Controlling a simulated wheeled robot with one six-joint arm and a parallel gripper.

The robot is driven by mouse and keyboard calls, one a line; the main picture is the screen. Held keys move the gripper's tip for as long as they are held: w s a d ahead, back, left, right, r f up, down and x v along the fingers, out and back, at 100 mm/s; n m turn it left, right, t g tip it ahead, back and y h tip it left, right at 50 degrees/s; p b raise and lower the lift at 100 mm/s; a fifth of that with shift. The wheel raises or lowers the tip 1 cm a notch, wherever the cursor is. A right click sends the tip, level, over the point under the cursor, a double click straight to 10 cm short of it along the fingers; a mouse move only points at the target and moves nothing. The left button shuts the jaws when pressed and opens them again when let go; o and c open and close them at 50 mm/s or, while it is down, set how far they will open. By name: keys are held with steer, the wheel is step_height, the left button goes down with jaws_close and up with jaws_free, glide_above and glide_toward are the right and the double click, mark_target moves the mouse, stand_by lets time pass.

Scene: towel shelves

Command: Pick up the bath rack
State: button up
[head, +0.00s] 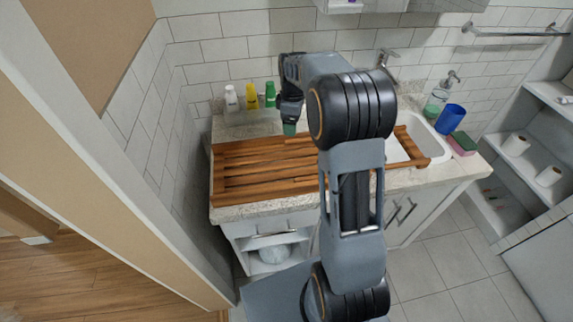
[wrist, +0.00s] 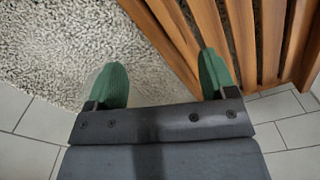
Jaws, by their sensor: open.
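The bath rack (head: 250,168) is a brown wooden slatted board lying on the counter, and its right end reaches over the white sink. My arm hides its middle in the head view. My gripper (head: 289,127) points down by the rack's back edge. In the wrist view, my gripper (wrist: 161,75) has its green fingertips wide apart with nothing held. The rack's slats (wrist: 240,40) fill the upper right there. The left fingertip is over the speckled counter and the right one overlaps the rack's edge slats. I cannot tell whether either touches the rack.
White, yellow and green bottles (head: 250,95) stand on the counter behind the rack. The faucet (head: 387,66) rises behind the sink (head: 437,147). A blue cup (head: 450,119), a soap dispenser (head: 437,100) and a sponge (head: 462,144) are at the right. A wall stands close on the left.

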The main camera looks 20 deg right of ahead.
steer(key=shift+s+d+f, duration=0.1)
steer(key=shift+f, duration=1.35)
steer(key=shift+s+f, duration=0.1)
steer(key=shift+f, duration=1.35)
steer(key=shift+c, duration=0.3)
steer(key=shift+r, duration=0.1)
steer(key=c, duration=1.3)
